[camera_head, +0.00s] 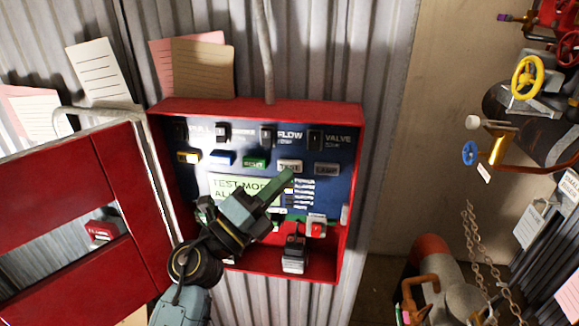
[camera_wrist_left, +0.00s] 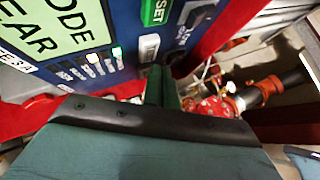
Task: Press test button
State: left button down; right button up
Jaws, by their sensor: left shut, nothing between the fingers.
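The test button (camera_head: 290,165) is a pale rectangular button labelled TEST, in the row across the blue panel inside the red cabinet. My left gripper (camera_head: 288,176) is shut and empty. Its green fingertips reach up to the lower edge of the test button in the head view; I cannot tell whether they touch it. In the left wrist view the shut fingers (camera_wrist_left: 162,85) point at the panel near a green button (camera_wrist_left: 157,12) marked "SET" and a darker button (camera_wrist_left: 197,14) beside it. My right gripper is not in view.
The red cabinet door (camera_head: 120,165) hangs open at the left. A green display (camera_head: 228,185) and small indicator lights sit below the buttons. A red button box (camera_head: 316,227) is lower right. Pipes with a yellow valve wheel (camera_head: 528,78) stand at the far right.

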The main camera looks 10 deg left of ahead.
pick_arm(q)
jog(key=shift+w, duration=0.15)
dwell(0.5)
jog(key=shift+w, duration=0.3)
jog(key=shift+w, duration=0.5)
dwell(0.7)
jog(key=shift+s, duration=0.1)
jog(key=shift+s+p, duration=0.4)
jog(key=shift+s, duration=0.45)
jog(key=s+p, duration=0.1)
jog(key=s, duration=0.4)
jog(key=shift+a, duration=0.1)
